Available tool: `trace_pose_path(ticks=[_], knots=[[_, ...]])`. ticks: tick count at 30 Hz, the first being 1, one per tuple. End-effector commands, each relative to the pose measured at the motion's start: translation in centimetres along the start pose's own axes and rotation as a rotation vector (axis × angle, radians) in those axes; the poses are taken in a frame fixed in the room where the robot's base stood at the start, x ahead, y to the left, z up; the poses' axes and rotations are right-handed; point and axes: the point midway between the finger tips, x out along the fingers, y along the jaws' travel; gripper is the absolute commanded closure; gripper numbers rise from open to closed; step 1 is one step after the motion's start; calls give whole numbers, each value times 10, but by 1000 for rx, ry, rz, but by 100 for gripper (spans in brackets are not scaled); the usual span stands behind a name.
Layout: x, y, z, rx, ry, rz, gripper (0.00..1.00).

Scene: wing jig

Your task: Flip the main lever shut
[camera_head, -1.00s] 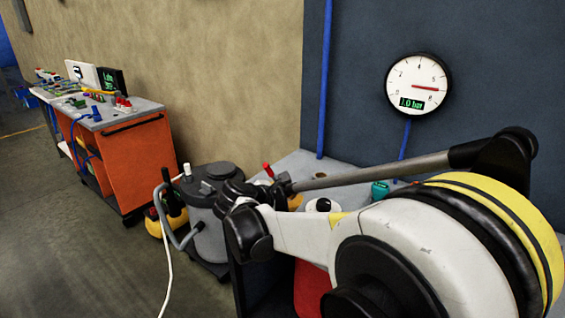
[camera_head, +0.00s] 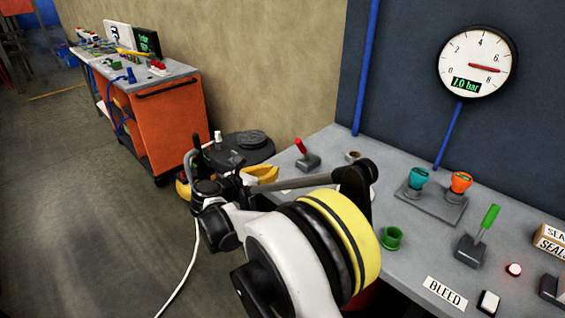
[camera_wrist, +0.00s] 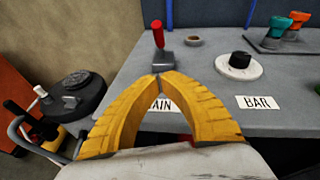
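The main lever has a red handle (camera_wrist: 158,34) that stands up from a grey base (camera_wrist: 164,62), with a label ending in "AIN" in front of it, partly hidden by my fingers. In the head view the red handle (camera_head: 300,146) leans slightly left, near the back left of the bench. My gripper (camera_wrist: 160,77) has yellow fingers whose tips meet with nothing seen between them. The tips are just in front of the lever's base in the wrist view. I cannot tell whether they touch it.
The grey bench (camera_head: 345,150) also carries a black-and-white knob (camera_wrist: 239,62) by a "BAR" label, teal (camera_head: 418,178) and orange (camera_head: 460,183) valves, and a green lever (camera_head: 487,220). A dark-lidded canister (camera_wrist: 72,97) stands left. A gauge (camera_head: 477,62) hangs on the wall.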

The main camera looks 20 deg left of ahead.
Motion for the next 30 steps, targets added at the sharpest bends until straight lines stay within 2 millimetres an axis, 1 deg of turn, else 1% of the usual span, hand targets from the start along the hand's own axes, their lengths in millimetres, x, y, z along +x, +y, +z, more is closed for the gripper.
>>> trace_pose_path(ticks=[5,12,14,15,21,25,30], knots=[[33,-1,-4,2,1,-3,100],[86,-1,-4,2,1,-3,100],[96,0,-4,2,1,-1,100],[100,-1,3,2,1,-2,100],[116,0,22,2,1,0,100],[120,0,27,1,1,0,100],[120,0,28,1,1,0,100]])
